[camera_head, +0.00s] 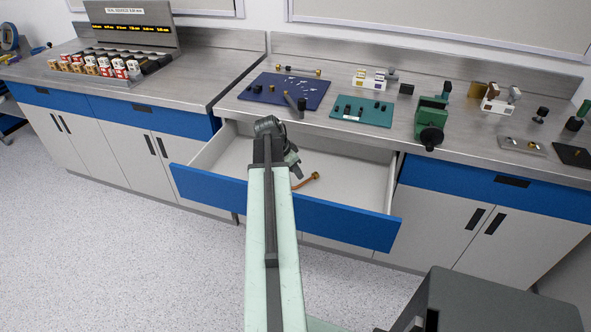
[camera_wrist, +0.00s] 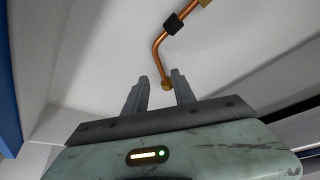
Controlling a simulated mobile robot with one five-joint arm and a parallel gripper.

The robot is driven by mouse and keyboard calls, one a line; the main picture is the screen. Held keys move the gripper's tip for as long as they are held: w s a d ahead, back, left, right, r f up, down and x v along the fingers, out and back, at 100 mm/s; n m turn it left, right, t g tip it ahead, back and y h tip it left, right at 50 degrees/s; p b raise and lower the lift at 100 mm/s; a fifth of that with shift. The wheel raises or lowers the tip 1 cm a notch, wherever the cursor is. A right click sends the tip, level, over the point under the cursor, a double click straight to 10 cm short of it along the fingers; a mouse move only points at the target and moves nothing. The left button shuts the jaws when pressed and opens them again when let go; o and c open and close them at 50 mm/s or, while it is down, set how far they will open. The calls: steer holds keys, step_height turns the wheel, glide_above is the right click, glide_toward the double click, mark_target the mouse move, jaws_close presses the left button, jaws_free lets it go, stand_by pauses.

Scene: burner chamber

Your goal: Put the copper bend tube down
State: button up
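The copper bend tube (camera_head: 308,181) lies in the open drawer (camera_head: 345,165), partly hidden behind my arm in the head view. In the wrist view the tube (camera_wrist: 156,50) shows a bend, a flared end and a black sleeve, and its far end runs out of the picture. My gripper (camera_wrist: 161,82) is open. Its two fingers stand apart, with the tube's flared end showing between the fingertips, and a gap shows on both sides of it. I cannot tell how high the fingers are above the drawer floor. In the head view the fingers are mostly hidden by my arm.
The drawer's blue front (camera_head: 340,221) is pulled out from under the steel counter (camera_head: 400,90). A blue mat (camera_head: 262,98), a teal board (camera_head: 350,116) and a green vise (camera_head: 431,122) sit on the counter above. The rest of the drawer floor looks clear.

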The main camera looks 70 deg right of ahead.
steer(key=p+v, duration=1.1)
steer(key=v, duration=0.1)
steer(key=shift+r, duration=0.1)
steer(key=w+a+n, duration=0.2)
steer(key=w+a, duration=0.2)
steer(key=w, duration=0.1)
steer(key=w+a+n+t, duration=0.1)
steer(key=w+a+n, duration=0.1)
steer(key=w+a, duration=0.2)
steer(key=w+a+f+n, duration=0.1)
steer(key=w+a+n, duration=0.1)
steer(key=w+a, duration=0.3)
steer(key=shift+w+t+y, duration=0.3)
steer(key=w+a+n+t+y, duration=0.1)
steer(key=w+a+n, duration=0.35)
steer(key=a, duration=0.45)
steer(key=w+a+n, duration=0.3)
steer(key=w+a, duration=0.2)
steer(key=a, duration=0.3)
steer(key=w+a+n+y, duration=0.2)
steer(key=a+n, duration=0.9)
steer(key=a, duration=1.7)
steer(key=shift+w+a+f, duration=0.3)
steer(key=shift+w+f, duration=0.2)
steer(key=shift+w, duration=0.2)
